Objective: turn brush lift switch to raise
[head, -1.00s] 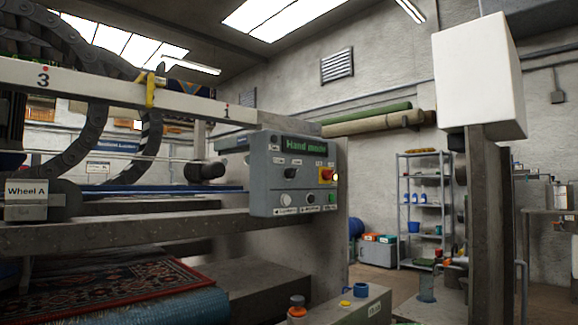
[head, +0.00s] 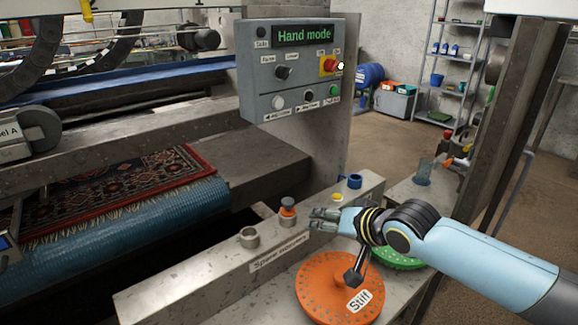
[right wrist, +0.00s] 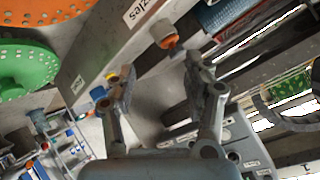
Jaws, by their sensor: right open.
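A grey control panel (head: 262,84) with a lit green "Hand mode" display stands upper centre in the head view. A black rotary knob (head: 283,72) sits at its middle left with a small label on each side, hard to read; I cannot tell its setting surely. A second small black switch (head: 308,95) is lower on the panel. My right gripper (head: 320,218) is open and empty, below and in front of the panel, above the grey ledge. In the right wrist view its spread fingers (right wrist: 158,72) have nothing between them. My left gripper is not seen.
A red stop button (head: 330,65) on yellow, a white button (head: 278,102) and a green button (head: 333,90) flank the switches. Orange (head: 318,285) and green discs lie below my arm. Rug (head: 120,190) at left.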

